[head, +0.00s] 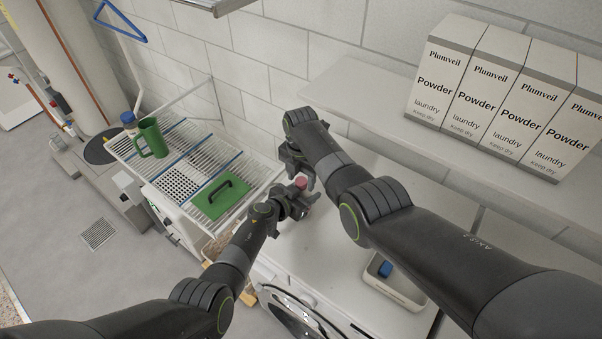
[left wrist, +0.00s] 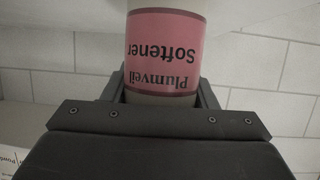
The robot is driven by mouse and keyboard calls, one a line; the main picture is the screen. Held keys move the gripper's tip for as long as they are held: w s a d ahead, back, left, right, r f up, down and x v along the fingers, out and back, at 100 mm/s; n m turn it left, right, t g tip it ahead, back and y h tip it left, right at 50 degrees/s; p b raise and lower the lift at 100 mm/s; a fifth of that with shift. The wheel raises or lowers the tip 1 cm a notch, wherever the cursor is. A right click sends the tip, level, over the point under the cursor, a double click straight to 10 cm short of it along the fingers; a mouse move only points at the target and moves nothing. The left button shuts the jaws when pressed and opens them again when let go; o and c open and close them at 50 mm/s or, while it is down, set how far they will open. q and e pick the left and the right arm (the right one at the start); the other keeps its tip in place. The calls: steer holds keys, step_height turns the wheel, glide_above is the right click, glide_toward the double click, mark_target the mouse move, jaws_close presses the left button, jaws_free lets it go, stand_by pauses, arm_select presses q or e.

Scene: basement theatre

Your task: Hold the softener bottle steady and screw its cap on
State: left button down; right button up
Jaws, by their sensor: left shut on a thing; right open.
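The softener bottle (left wrist: 165,50) has a pink label that reads upside down in the left wrist view. In the head view only a small pink part of it (head: 301,183) shows between my grippers. My left gripper (head: 297,206) is shut around the bottle, over the white machine top. My right gripper (head: 302,168) is open, close above and behind the bottle. I cannot make out the cap for certain.
A white tray (head: 405,292) on the machine top (head: 335,248) holds a small blue thing (head: 385,269). Several powder boxes (head: 490,85) stand on the ledge at right. A drying rack (head: 150,178) at left bears a green jug (head: 152,138), a blue-capped bottle (head: 129,121) and a green handled board (head: 218,196).

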steer(key=shift+c, duration=0.4)
steer(key=c, duration=1)
steer(key=shift+o, duration=0.2)
steer(key=m, duration=0.3)
steer(key=o, duration=1.1)
steer(key=shift+r, duration=0.15)
